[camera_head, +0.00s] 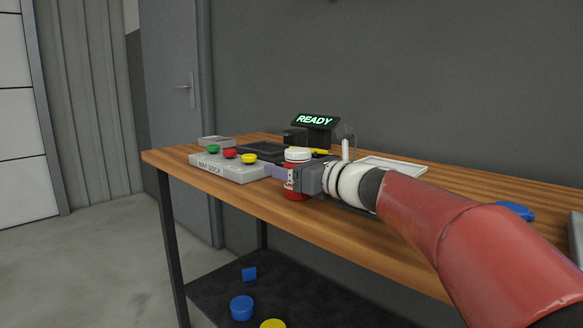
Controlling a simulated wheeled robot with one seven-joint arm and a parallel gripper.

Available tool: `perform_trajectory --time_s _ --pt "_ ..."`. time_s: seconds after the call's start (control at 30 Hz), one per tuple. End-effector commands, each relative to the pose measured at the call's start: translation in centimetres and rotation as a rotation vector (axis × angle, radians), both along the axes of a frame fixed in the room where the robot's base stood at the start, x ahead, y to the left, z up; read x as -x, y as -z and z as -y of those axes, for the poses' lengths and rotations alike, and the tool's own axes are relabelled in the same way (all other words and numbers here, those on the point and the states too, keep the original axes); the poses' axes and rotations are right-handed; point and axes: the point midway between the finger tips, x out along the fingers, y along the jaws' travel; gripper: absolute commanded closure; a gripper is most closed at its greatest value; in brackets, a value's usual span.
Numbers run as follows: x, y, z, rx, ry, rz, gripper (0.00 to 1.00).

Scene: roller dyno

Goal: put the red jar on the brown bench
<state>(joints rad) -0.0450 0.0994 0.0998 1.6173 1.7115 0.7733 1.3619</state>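The red jar (292,192) has a white lid (298,155) and is upright over the brown bench (262,199), near its front edge. I cannot tell whether its base touches the wood. My gripper (284,173) reaches in from the right, with one finger crossing the near side of the jar. The other finger is hidden behind the jar, so I cannot tell whether the fingers are pressed on it or just around it. Part of the jar's label and body is covered by the gripper.
Left of the jar is a grey dock (232,172) with green, red and yellow knobs. Behind stand a "READY" display (315,120) and a white tray (392,165). A blue lid (515,210) lies at the right. Blue and yellow pieces lie on the lower shelf (213,297).

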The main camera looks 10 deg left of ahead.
Motion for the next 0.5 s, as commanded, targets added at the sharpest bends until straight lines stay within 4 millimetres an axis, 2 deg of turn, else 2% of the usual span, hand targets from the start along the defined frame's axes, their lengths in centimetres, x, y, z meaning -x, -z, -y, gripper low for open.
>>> perform_trajectory --time_s 0.27,0.5 --pt "0.3 -0.1 0.5 0.001 0.002 0.001 0.27" --pt "3.1 -0.1 4.1 0.001 0.004 0.003 0.27"
